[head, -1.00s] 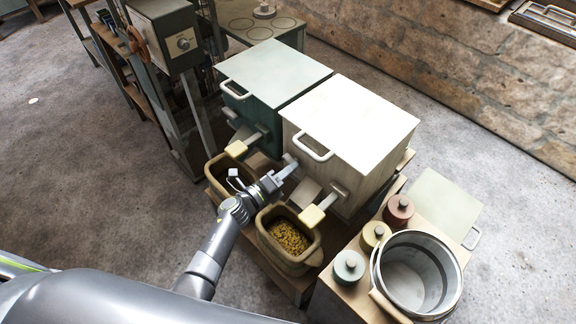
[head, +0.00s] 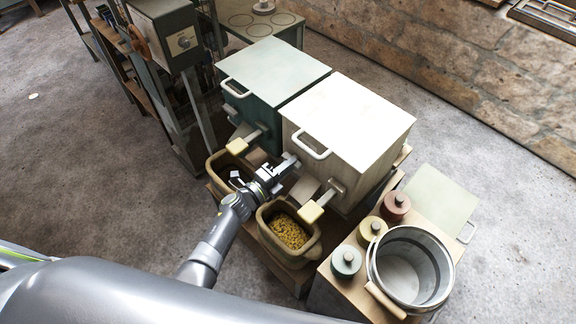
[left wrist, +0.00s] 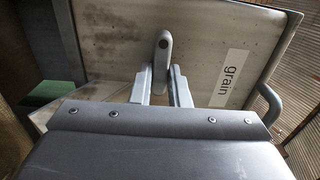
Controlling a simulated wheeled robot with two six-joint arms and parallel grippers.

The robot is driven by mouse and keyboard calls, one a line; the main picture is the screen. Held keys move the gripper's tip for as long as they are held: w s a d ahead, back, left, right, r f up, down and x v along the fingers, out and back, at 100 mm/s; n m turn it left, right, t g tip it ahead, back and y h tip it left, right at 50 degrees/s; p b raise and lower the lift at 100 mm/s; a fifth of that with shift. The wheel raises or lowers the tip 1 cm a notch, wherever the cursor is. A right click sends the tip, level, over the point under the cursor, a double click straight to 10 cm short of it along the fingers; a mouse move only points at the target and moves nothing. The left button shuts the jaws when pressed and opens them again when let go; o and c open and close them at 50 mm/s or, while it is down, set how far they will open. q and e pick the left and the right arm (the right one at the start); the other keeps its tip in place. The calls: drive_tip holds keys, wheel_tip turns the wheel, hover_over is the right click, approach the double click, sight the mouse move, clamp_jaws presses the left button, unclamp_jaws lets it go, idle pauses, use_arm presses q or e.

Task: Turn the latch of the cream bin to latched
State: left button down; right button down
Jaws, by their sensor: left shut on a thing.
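The cream bin (head: 352,120) stands in the middle of the head view, with a pale handle (head: 311,146) on its front. In the left wrist view its front face (left wrist: 110,38) carries a label reading "grain" (left wrist: 227,75). The latch (left wrist: 164,48), a short grey bar with a rounded end, lies roughly parallel to the label's text. My left gripper (left wrist: 162,78) is shut on the latch's near end, its two fingers on either side. In the head view the left gripper (head: 287,163) is against the bin's front, hiding the latch. My right gripper is not in view.
A dark green bin (head: 250,100) stands at left of the cream bin. Below the gripper are a trough of grain (head: 290,232) and a second trough (head: 222,160). A yellow-ended lever (head: 312,211) juts out right of the gripper. A metal pot (head: 412,270) and lidded jars stand at right.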

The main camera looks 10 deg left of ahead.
use_arm(q)
drive_tip(key=c, duration=1.4)
unclamp_jaws()
drive_tip(key=v, duration=1.7)
drive_tip(key=shift+s+a, duration=0.15)
drive_tip(key=shift+s, duration=0.05)
